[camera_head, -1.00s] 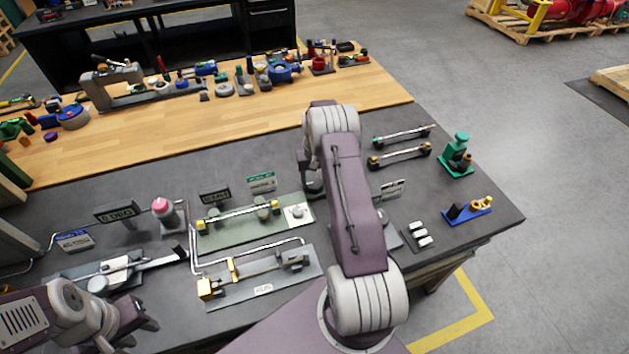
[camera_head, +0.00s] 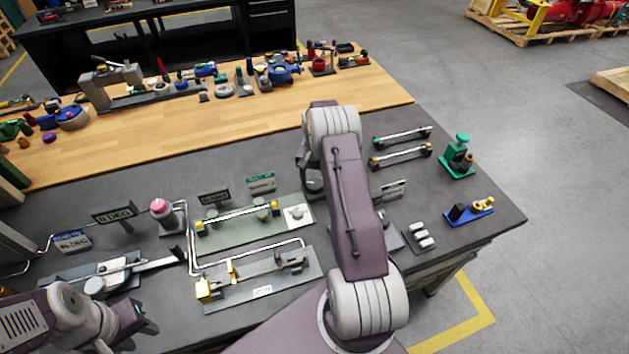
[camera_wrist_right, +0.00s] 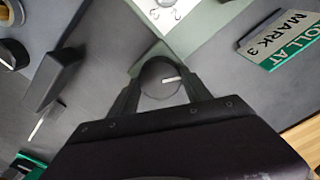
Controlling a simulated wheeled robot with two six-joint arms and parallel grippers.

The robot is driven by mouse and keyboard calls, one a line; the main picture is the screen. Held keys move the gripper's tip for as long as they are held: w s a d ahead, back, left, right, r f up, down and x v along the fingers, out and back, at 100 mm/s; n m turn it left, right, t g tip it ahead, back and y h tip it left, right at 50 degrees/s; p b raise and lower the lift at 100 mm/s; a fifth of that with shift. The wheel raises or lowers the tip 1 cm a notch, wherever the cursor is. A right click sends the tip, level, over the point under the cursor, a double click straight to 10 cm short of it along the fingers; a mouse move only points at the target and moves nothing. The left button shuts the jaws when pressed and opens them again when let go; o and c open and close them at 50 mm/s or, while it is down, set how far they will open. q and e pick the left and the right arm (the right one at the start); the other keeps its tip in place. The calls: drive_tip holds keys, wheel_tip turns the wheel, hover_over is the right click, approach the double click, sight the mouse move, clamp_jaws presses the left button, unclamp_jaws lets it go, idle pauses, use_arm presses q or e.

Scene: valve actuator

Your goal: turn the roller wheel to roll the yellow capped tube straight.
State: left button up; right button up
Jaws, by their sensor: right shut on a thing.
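The yellow capped tube (camera_head: 237,217) lies along the rollers of a pale green fixture (camera_head: 225,242) at mid-table in the head view, a yellow cap at each end. The dark round roller wheel (camera_wrist_right: 162,80) is between the fingers of my right gripper (camera_wrist_right: 164,86) in the right wrist view. The gripper is shut on the wheel. In the head view my right arm covers most of the wheel area, at the fixture's right end. My left gripper (camera_head: 146,318) hangs at the lower left, away from the fixture; its jaw opening is unclear.
A "ROLL AT MARK 3" sign (camera_wrist_right: 280,40) stands near the wheel; it also shows behind the fixture in the head view (camera_head: 262,182). A grey fixture with brass-coloured parts (camera_head: 265,287) is in front. Two tubes on stands (camera_head: 402,143) and a green device (camera_head: 458,157) are at the right.

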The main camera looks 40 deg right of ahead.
sight(314, 183)
drive_tip(key=o, duration=1.4)
drive_tip(key=shift+w+r, duration=0.1)
drive_tip(key=shift+r, duration=0.25)
wheel_tip(314, 183, up, 8)
drive_tip(key=shift+r+b, duration=0.25)
drive_tip(key=shift+b, duration=0.7)
